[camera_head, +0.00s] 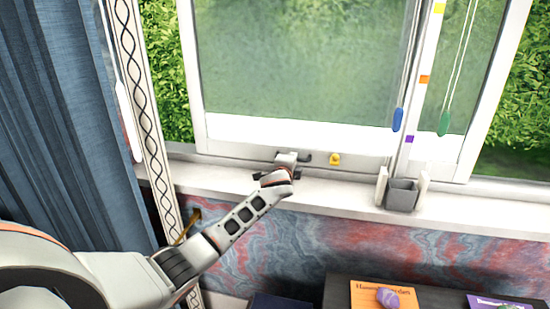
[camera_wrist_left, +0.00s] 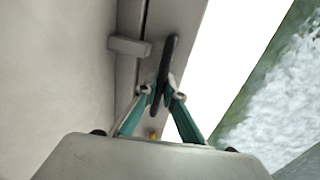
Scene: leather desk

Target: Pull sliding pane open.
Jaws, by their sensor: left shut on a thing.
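The sliding pane (camera_head: 300,60) is a large glass panel in a white frame, upright above the sill in the head view. A dark bar handle (camera_wrist_left: 170,52) is fixed low on its frame; its end also shows in the head view beside my gripper. My left gripper (camera_head: 290,168) reaches in from the left at the bottom rail. In the left wrist view, my left gripper (camera_wrist_left: 162,93) has its two teal-sided fingers on either side of the handle's lower part, shut on it. The fingers hide part of the handle in the head view. My right gripper is not in view.
A yellow latch (camera_head: 335,159) sits right of the handle. Blue and green cord pulls hang at the right. A blue curtain (camera_head: 60,120) hangs at the left. Books (camera_head: 365,297) lie below.

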